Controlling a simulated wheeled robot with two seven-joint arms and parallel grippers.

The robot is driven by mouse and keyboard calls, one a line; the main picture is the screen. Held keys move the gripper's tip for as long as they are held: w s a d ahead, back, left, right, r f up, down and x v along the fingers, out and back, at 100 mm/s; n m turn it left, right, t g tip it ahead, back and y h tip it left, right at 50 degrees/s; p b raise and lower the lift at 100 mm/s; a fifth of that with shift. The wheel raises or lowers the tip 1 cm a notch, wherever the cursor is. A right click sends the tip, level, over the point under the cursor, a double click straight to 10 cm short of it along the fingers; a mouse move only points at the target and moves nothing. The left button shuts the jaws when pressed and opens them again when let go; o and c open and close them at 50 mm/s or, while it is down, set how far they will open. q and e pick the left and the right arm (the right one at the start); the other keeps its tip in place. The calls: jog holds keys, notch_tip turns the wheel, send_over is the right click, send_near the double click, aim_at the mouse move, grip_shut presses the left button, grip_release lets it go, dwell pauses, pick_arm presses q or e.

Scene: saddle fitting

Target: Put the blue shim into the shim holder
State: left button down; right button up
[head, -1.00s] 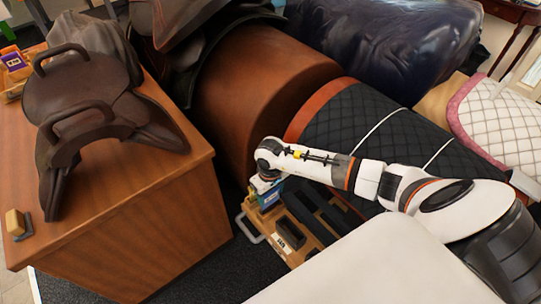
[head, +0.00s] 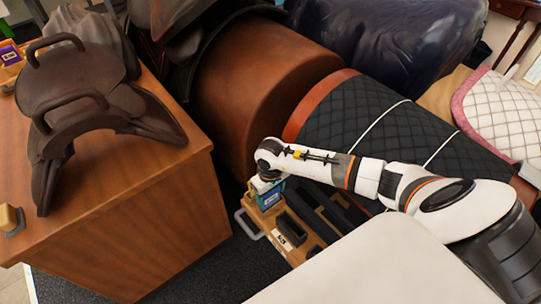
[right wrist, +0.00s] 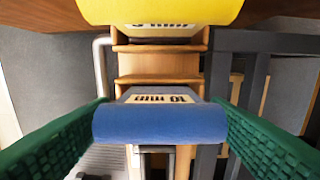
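The blue shim (right wrist: 160,122), with a white "10 mm" label, lies across the middle of the right wrist view; it also shows in the head view (head: 268,199). My right gripper (right wrist: 160,110) has a green finger pad against each end of it, so it appears shut on the shim. It points down over a wooden rack (right wrist: 158,65) with crosswise slats, which looks like the shim holder. The same rack shows in the head view (head: 304,250) beside the desk. Whether the shim's underside touches the rack is hidden. My left gripper is not in view.
A yellow shim (right wrist: 160,10) shows at the top of the right wrist view. A metal handle (head: 243,222) sticks out at the rack's left. A wooden desk (head: 130,220) with a brown saddle (head: 85,100) stands left. A quilted black pad (head: 390,130) lies behind my arm.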

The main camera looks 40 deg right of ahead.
jog(key=shift+o, duration=1.4)
notch_tip(320, 180, up, 12)
jog(key=shift+f, duration=0.1)
